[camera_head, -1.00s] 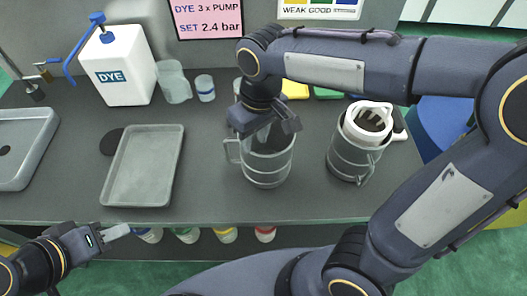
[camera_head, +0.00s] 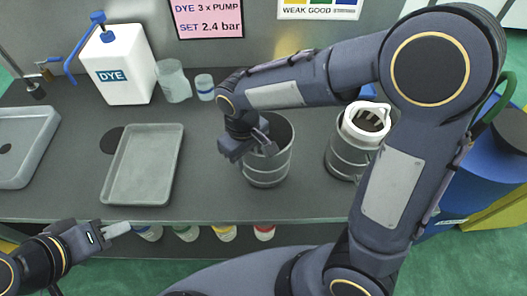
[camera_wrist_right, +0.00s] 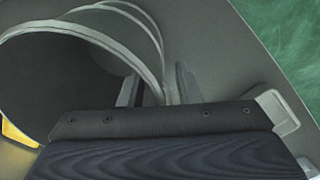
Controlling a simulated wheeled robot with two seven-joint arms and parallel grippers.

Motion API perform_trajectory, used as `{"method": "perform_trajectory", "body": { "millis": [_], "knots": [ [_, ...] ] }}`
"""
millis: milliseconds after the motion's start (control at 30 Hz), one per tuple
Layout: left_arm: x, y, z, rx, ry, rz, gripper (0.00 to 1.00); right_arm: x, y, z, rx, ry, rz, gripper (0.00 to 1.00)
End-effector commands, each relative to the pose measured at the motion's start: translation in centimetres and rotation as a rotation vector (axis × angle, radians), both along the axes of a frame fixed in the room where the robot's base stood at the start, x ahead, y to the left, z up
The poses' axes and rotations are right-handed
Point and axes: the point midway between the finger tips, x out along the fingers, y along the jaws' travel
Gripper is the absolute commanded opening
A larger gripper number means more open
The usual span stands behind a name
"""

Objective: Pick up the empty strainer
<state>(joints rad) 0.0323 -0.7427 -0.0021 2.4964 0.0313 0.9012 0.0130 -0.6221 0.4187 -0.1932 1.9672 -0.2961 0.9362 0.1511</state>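A grey metal vessel (camera_head: 268,168) with an open top stands in the middle of the counter. It also fills the upper left of the right wrist view (camera_wrist_right: 60,75) and looks empty inside. My right gripper (camera_head: 248,150) is at its left rim. In the right wrist view, its two fingers (camera_wrist_right: 157,88) are apart, with the vessel's edge between them; contact is unclear. I cannot tell which is the strainer. My left gripper (camera_head: 117,229) is low at the left, away from both.
A shallow grey tray (camera_head: 145,188) lies left of the vessels. A white DYE container (camera_head: 118,68), a clear jug (camera_head: 173,82) and a small cup (camera_head: 204,87) stand at the back. A blue barrel (camera_head: 492,150) stands at right.

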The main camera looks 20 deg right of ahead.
Motion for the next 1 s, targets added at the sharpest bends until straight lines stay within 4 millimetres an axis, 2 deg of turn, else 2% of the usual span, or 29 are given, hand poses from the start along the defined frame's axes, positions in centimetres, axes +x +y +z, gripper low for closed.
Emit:
{"method": "perform_trajectory", "body": {
  "millis": [133,300,367,1000],
  "knots": [
    [0.00,-0.01,-0.01,0.000,0.000,0.000,0.36,0.00,-0.01,0.02,0.000,0.000,0.000,0.28],
    [0.00,-0.01,-0.01,0.000,0.000,0.000,0.36,0.01,0.00,0.04,0.000,0.000,0.000,0.06],
    [0.00,-0.01,-0.01,0.000,0.000,0.000,0.36,0.00,-0.01,0.04,0.000,0.000,0.000,0.00],
    [0.00,0.00,0.00,0.000,0.000,0.000,0.36,0.02,0.00,0.08,0.000,0.000,0.000,0.00]
  ]
}}
